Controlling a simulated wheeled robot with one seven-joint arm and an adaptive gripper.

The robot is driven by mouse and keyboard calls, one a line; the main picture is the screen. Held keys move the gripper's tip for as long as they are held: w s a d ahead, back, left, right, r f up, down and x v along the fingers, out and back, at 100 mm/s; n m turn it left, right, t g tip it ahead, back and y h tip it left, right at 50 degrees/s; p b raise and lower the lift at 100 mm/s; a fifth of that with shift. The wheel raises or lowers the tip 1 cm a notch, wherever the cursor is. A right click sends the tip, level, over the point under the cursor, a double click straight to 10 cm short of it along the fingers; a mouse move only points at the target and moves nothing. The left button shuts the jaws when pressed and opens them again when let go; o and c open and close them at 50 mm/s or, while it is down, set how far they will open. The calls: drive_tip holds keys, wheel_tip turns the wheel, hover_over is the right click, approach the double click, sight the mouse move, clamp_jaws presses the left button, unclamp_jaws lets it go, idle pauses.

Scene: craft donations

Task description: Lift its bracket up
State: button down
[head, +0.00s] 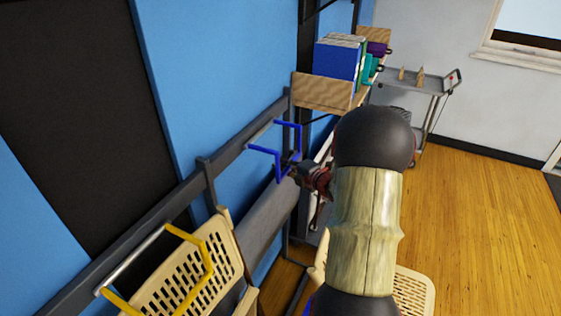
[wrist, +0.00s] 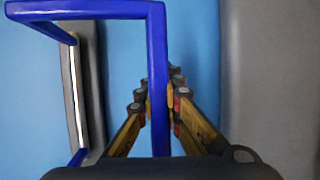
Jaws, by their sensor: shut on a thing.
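A blue bracket (head: 278,166), a U-shaped bar, stands out from the dark wall rail in the middle of the head view. It is large in the wrist view (wrist: 157,60), with a top bar running left and one upright in front of my fingers. My gripper (head: 291,166) is at the bracket's lower near part. In the wrist view my gripper (wrist: 160,98) has its fingers on both sides of the blue upright, shut on it. The palm hides the upright's lower end.
A yellow bracket (head: 208,262) is on the same dark rail (head: 150,225), in front of a cream perforated chair back (head: 190,262). A wooden shelf (head: 322,92) holds blue boxes (head: 337,58). A grey cart (head: 410,80) stands behind. The wooden floor (head: 480,220) at right is clear.

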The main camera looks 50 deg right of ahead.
sight(299, 144)
drive_tip(key=s+r+g+p, duration=0.1)
drive_tip(key=p, duration=0.4)
drive_tip(key=s+r+n+g+p, duration=0.1)
drive_tip(key=s+r+g+p, duration=0.1)
drive_tip(key=p, duration=0.4)
drive_tip(key=s+d+r+g+p, duration=0.1)
drive_tip(key=r+g+p, duration=0.1)
drive_tip(key=p, duration=0.3)
drive_tip(key=shift+s+d+r+n+p, duration=0.1)
drive_tip(key=shift+s+r+n+p, duration=0.1)
drive_tip(key=shift+r+n+p, duration=0.15)
wheel_tip(299, 144, up, 12)
drive_tip(key=g+h+p, duration=0.1)
drive_tip(key=g+p, duration=0.2)
drive_tip(key=p, duration=1.5)
drive_tip(key=shift+s+d+f+n+g+p, duration=0.2)
drive_tip(key=shift+s+d+n+g+p, duration=0.05)
drive_tip(key=shift+d+n+g+p, duration=0.1)
drive_tip(key=shift+r, duration=0.15)
drive_tip(key=c, duration=2.1)
unclamp_jaws()
drive_tip(key=shift+s, duration=0.4)
drive_tip(key=shift+o, duration=1.1)
drive_tip(key=shift+w+a, duration=0.1)
drive_tip(key=shift+w, duration=0.2)
drive_tip(key=shift+s, duration=0.1)
